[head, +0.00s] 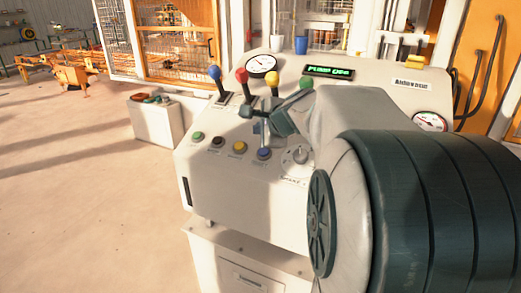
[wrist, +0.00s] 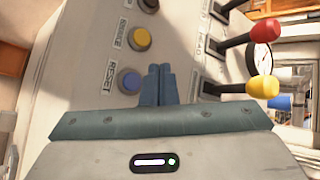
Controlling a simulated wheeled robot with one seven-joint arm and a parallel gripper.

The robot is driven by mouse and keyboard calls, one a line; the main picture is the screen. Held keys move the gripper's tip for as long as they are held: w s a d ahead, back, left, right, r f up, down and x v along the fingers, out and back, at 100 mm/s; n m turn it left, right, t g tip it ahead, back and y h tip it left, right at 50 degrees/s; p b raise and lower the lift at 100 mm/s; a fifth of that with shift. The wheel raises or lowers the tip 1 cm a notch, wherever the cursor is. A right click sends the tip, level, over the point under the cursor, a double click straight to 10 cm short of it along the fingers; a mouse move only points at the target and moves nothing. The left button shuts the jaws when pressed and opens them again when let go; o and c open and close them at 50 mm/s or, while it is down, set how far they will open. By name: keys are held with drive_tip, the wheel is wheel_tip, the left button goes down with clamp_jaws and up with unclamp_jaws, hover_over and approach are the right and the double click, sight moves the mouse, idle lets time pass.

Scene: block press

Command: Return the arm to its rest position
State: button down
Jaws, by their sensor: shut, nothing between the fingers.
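My gripper (head: 248,111) is in front of the control panel (head: 228,165), among the levers and above the row of buttons. In the wrist view its two fingers (wrist: 160,72) are pressed together with nothing between them. The blue button (wrist: 129,80), labelled RESET, is just left of the fingertips there; it also shows in the head view (head: 264,154). The yellow lever (wrist: 263,86) and red lever (wrist: 265,30) are to the right. My arm hides the right part of the panel.
The blue lever (head: 215,73) and green lever (head: 306,83) stand on the panel too. A lit green display (head: 329,71) and a gauge (head: 262,66) are behind. A white box (head: 156,122) stands at left. The floor (head: 80,200) at left is clear.

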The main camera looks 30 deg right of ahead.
drive_tip(key=s+a+f+n+g+y, duration=0.2)
drive_tip(key=s+a+f+n+g, duration=0.3)
drive_tip(key=s+a+n, duration=0.55)
drive_tip(key=s+a+f+n+g+h, duration=0.1)
drive_tip(key=s+a+f+n, duration=0.1)
drive_tip(key=s+f+n, duration=0.2)
drive_tip(key=s+a+f+n+g+h, duration=0.1)
drive_tip(key=s+a+f+n+g, duration=0.1)
drive_tip(key=s+f+n, duration=0.3)
drive_tip(key=s+a+n, duration=0.1)
drive_tip(key=s, duration=0.3)
drive_tip(key=shift+s+n, duration=0.3)
drive_tip(key=shift+n, duration=0.05)
